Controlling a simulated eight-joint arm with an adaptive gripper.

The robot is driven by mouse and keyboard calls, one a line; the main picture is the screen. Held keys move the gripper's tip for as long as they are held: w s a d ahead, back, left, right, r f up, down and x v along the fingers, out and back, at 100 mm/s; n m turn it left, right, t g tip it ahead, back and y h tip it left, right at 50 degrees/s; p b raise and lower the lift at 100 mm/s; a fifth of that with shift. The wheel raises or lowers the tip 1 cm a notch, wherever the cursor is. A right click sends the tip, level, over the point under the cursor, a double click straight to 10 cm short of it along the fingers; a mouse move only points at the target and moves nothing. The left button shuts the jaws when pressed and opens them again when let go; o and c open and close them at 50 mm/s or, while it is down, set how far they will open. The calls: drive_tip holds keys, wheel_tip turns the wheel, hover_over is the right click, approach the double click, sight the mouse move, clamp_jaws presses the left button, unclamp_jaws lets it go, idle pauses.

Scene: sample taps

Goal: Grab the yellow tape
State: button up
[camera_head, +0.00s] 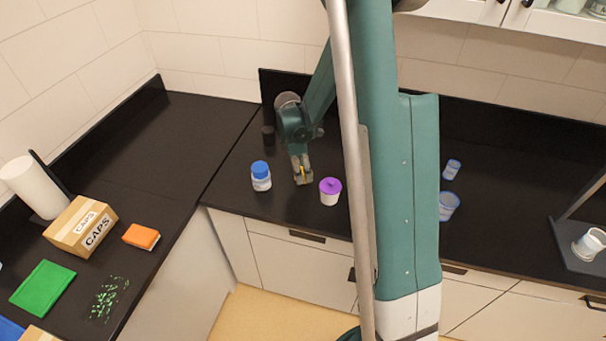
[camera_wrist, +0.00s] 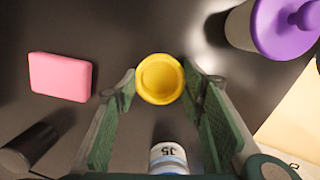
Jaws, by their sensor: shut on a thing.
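The yellow tape (camera_wrist: 160,79) is a round yellow ring with a hollow centre, seen from above in the wrist view. My gripper (camera_wrist: 161,82) is shut on it, with one green finger against each side. In the head view my gripper (camera_head: 302,180) points down, low over the black counter, and only a small bit of the yellow tape (camera_head: 302,171) shows between the fingers. I cannot tell whether the tape touches the counter.
A purple-lidded jar (camera_head: 330,191) stands right of my gripper, near the counter's front edge. A blue-capped bottle (camera_head: 261,176) stands to its left.

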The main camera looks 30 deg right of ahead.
drive_tip(key=shift+r, duration=0.1)
wheel_tip(320, 180, up, 10)
idle(0.8)
